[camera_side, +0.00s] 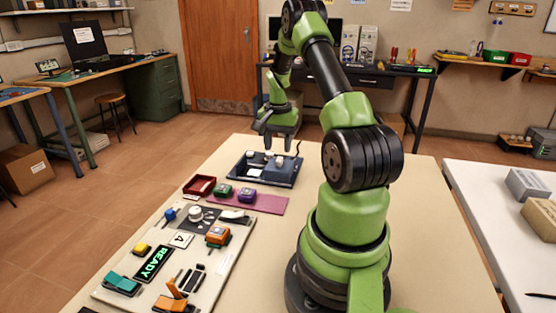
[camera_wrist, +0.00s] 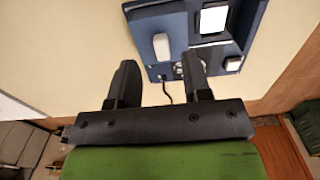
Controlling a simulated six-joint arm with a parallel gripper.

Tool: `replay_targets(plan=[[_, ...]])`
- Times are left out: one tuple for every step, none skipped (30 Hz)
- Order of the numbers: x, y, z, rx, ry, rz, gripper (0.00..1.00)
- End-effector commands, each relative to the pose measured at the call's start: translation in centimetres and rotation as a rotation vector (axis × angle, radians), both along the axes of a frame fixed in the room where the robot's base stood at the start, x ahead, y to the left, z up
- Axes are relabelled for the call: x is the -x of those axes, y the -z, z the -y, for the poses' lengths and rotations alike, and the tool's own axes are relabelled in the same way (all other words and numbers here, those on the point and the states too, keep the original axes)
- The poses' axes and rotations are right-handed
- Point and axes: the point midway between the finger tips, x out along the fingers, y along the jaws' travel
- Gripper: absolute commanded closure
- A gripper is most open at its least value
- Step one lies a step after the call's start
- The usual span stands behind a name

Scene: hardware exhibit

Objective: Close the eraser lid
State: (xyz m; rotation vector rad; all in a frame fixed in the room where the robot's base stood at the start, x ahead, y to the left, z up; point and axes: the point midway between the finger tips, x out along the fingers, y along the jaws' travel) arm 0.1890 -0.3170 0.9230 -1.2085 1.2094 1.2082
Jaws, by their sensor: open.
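The eraser is a dark blue unit (camera_side: 240,178) at the far end of the table, with white parts on top. In the wrist view the blue unit (camera_wrist: 180,22) shows a white rounded handle (camera_wrist: 161,46) on its left panel and a bright white rectangle (camera_wrist: 214,19) at its right. Which panel is the lid, and how far it stands open, I cannot tell. My gripper (camera_side: 272,143) hangs above the unit, fingers down. In the wrist view my gripper (camera_wrist: 160,68) is open and empty, with the handle beyond and between its fingertips.
A panel (camera_side: 205,270) with switches and a READY display fills the near left. A dark cable (camera_wrist: 166,92) runs from the unit. Bare table lies right of it.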

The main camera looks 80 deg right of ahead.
Motion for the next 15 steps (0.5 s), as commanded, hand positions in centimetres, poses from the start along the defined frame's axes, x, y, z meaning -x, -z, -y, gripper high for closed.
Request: replay_targets(plan=[[0.0,1.1,-0.1,-0.004,0.000,-0.003,0.55],[0.0,1.7,-0.1,-0.006,0.000,-0.003,0.55],[0.0,2.3,-0.1,-0.004,0.000,-0.002,0.55],[0.0,2.8,-0.1,-0.005,-0.001,-0.002,0.55],[0.0,3.2,-0.1,-0.003,-0.001,-0.001,0.55],[0.0,3.7,-0.1,-0.003,-0.001,-0.001,0.55],[0.0,4.0,-0.1,-0.002,-0.001,-0.001,0.55],[0.0,4.3,-0.1,-0.002,-0.001,-0.001,0.55],[0.0,4.6,-0.1,-0.002,-0.001,0.000,0.55],[0.0,4.8,-0.1,-0.001,-0.001,0.000,0.55],[0.0,4.9,0.0,0.000,-0.001,0.001,0.55],[0.0,5.0,0.0,0.000,-0.001,0.001,0.55],[-0.1,5.1,0.0,0.000,0.000,0.001,0.55],[-0.1,5.1,0.0,0.000,-0.001,0.001,0.55],[-0.1,5.1,0.0,0.000,0.000,0.001,0.55]])
